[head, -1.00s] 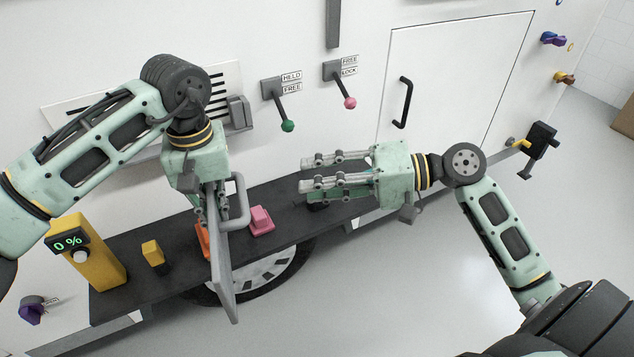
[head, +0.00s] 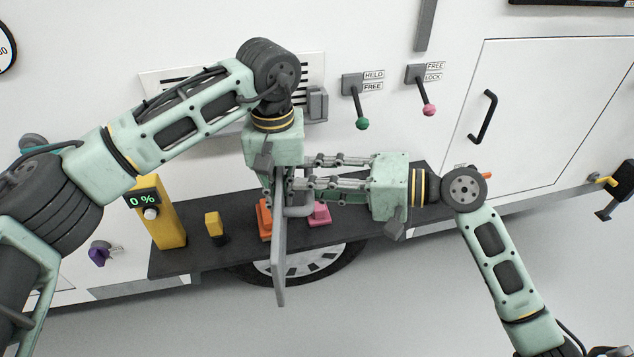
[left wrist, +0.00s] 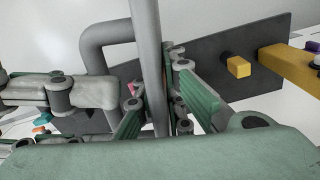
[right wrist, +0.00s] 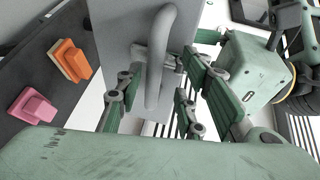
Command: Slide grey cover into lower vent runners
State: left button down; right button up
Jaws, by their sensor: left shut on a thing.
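The grey cover (head: 281,262) is a flat plate with a bar handle (right wrist: 156,62). It hangs upright, edge-on in the head view, above the dark shelf. My left gripper (head: 279,183) points down and is shut on the cover; its fingers also show in the left wrist view (left wrist: 155,100). My right gripper (head: 304,172) comes from the right at the handle side. Its fingers are apart on either side of the handle in the right wrist view; contact is unclear. The slatted vent (head: 314,70) is on the wall behind my left arm, which hides much of it.
A grey block (head: 317,104) sits at the vent's right end. Levers with green (head: 362,123) and pink (head: 429,110) knobs are to its right. The dark shelf (head: 190,262) bears a yellow post (head: 170,228), a yellow block (head: 213,223), an orange block (head: 264,220) and a pink block (head: 320,215).

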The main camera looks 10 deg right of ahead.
jog(key=shift+a, duration=0.1)
jog(key=shift+c, duration=0.5)
jog(key=c, duration=0.5)
jog(key=shift+r, duration=0.1)
grip_shut()
pick_arm(q)
jog(key=c, duration=1.8)
grip_release()
jog(key=shift+o, duration=0.2)
jog(key=shift+r, duration=0.15)
